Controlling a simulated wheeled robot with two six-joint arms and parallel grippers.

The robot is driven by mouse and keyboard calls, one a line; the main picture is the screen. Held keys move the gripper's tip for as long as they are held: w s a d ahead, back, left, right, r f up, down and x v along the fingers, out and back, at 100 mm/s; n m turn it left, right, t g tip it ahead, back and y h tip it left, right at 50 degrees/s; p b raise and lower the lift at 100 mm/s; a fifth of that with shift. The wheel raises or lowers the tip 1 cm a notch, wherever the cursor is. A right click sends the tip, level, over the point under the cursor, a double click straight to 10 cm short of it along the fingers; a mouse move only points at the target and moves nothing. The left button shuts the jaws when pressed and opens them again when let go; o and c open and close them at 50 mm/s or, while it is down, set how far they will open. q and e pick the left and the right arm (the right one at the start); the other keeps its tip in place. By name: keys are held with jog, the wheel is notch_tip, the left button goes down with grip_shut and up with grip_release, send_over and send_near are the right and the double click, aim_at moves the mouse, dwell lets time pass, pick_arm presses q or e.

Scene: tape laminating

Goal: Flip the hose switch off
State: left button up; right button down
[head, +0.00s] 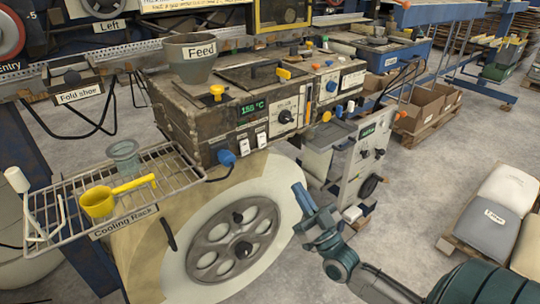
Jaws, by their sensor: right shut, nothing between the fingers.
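The brown machine has a front panel with a green display reading 155 °C (252,107). Two white switches (261,139) sit low on that panel, one beside the other. Their labels are too small to read, so I cannot tell which is the hose switch or how either is set. A blue knob (226,158) is left of them. My right gripper (301,192) comes in from the lower right. It is shut and empty, in front of the machine's right side, below and right of the switches and apart from them. My left gripper is not in view.
A large pale wheel (183,273) stands below the panel. The wire cooling rack (55,197) at left holds a yellow scoop (97,202) and a glass cup (124,155). Stacked sacks (487,226) lie at far right; grey floor is open between.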

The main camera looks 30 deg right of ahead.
send_near(263, 142)
notch_tip(263, 142, up, 5)
jog(key=w, duration=0.2)
jog(key=w+f, duration=0.1)
jog(key=w, duration=0.1)
jog(key=shift+a, duration=0.1)
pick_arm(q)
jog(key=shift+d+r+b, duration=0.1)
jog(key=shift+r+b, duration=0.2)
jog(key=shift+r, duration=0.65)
pick_arm(e)
jog(key=shift+w, duration=0.3)
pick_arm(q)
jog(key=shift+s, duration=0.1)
pick_arm(e)
jog(key=shift+w+f+b, duration=0.1)
jog(key=shift+f+b, duration=0.15)
jog(key=shift+b, duration=0.5)
jog(key=shift+w+f+t+b, duration=0.2)
jog(key=shift+t+b, duration=0.1)
jog(key=shift+b, duration=0.35)
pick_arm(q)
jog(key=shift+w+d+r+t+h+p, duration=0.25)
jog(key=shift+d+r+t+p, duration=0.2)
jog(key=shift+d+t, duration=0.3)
pick_arm(e)
jog(key=shift+r, duration=0.4)
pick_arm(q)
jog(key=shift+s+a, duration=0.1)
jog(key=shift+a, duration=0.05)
